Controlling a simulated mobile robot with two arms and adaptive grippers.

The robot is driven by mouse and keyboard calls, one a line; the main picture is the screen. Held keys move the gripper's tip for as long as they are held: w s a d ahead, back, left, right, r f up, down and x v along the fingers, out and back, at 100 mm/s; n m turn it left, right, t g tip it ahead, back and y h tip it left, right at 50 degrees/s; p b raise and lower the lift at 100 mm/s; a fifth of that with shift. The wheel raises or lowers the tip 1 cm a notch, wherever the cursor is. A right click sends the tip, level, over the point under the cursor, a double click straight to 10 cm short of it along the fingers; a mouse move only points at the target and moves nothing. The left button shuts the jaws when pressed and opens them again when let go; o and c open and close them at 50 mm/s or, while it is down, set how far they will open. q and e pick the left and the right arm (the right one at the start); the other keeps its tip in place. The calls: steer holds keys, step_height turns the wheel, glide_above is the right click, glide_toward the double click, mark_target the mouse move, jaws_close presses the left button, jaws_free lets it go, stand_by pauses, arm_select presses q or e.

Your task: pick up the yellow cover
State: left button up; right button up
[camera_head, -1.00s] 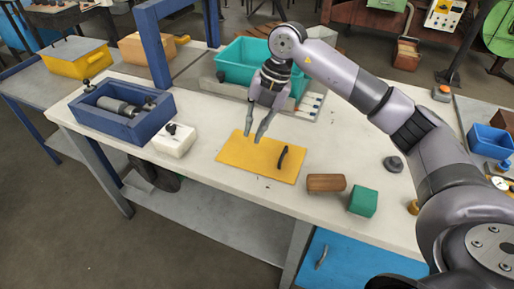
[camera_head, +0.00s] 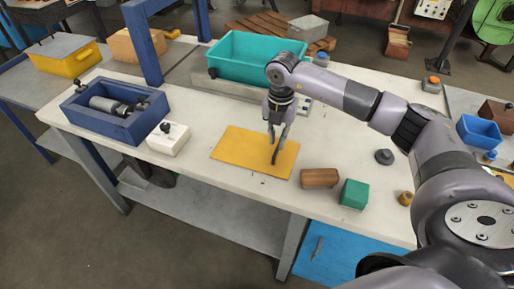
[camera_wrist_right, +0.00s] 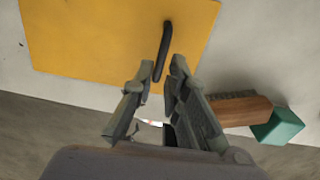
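The yellow cover (camera_head: 243,153) is a flat plate lying on the white workbench, with a dark upright handle (camera_head: 275,157) toward its right side. My right gripper (camera_head: 277,143) is over the cover, pointing down at the handle. In the right wrist view the cover (camera_wrist_right: 95,38) fills the upper left. The handle (camera_wrist_right: 164,40) lies in line with the gap between the spread fingers of my right gripper (camera_wrist_right: 164,68), its near end close to the fingertips. The gripper is open and appears empty. My left gripper is not in view.
A brown block (camera_head: 320,178) and a green block (camera_head: 354,194) lie right of the cover. A white box (camera_head: 168,139) and a blue tray (camera_head: 76,111) stand to its left. A teal bin (camera_head: 250,58) is behind. A dark knob (camera_head: 384,157) sits further right.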

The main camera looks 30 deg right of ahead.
mark_target(256, 147)
step_height(256, 147, down, 5)
steer(key=shift+d+r+p, duration=0.1)
steer(key=shift+d+p, duration=0.05)
steer(key=shift+p, duration=0.85)
steer(key=shift+f, duration=0.3)
steer(key=shift+c, duration=0.4)
jaws_close()
steer(key=shift+w+r, duration=0.1)
steer(key=shift+r, duration=0.05)
